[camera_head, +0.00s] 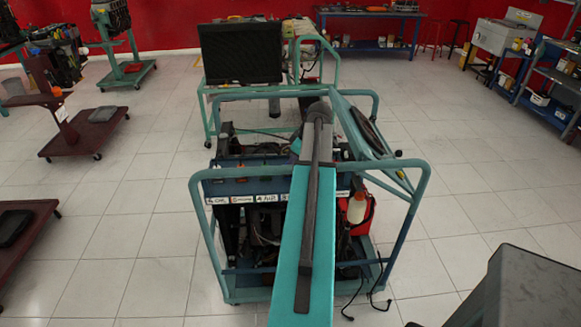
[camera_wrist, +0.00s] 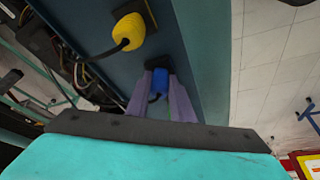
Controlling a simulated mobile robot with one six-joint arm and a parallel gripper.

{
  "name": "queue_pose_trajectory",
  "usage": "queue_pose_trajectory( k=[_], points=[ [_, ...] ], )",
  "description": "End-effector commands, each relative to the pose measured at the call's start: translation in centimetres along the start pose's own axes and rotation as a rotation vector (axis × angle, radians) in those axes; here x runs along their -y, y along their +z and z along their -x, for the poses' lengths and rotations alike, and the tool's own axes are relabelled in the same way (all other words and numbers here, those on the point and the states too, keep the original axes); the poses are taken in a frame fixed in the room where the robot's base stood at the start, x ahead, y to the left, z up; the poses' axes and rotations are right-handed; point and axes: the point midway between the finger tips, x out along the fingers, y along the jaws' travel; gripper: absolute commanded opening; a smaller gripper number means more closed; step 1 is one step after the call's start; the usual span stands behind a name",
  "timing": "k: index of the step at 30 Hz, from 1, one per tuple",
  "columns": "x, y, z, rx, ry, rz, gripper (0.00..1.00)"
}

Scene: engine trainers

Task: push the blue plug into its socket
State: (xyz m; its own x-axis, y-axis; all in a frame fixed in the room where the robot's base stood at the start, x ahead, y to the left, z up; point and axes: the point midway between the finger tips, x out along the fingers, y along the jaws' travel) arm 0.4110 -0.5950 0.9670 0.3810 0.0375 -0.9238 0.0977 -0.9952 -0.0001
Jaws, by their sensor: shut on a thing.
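In the wrist view the blue plug (camera_wrist: 160,80) sits between the two purple-grey fingers of my gripper (camera_wrist: 160,92), which is shut on it. A dark cable hangs from the plug. The plug is right at a dark socket block (camera_wrist: 155,65) on a blue-grey panel; whether it is seated in it I cannot tell. In the head view my arm covers the middle of the engine trainer (camera_head: 206,232), and the gripper and the plug are hidden.
A yellow plug (camera_wrist: 129,31) with a dark cable sits in another socket close by, up and left in the wrist view. The trainer's teal tube frame (camera_head: 418,190) surrounds the work area. A monitor (camera_head: 241,52) stands behind; tiled floor is open at both sides.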

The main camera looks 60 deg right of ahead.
Motion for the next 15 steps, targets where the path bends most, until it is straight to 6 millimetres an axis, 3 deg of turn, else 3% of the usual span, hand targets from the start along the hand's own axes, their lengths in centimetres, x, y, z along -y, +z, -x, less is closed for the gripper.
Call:
queue_pose_trajectory(
  k=[14, 15],
  points=[
    [0.01, 0.10, -0.26, 0.000, 0.000, 0.000, 0.00],
    [0.01, 0.11, -0.26, 0.000, 0.000, 0.000, 0.28]
  ],
)
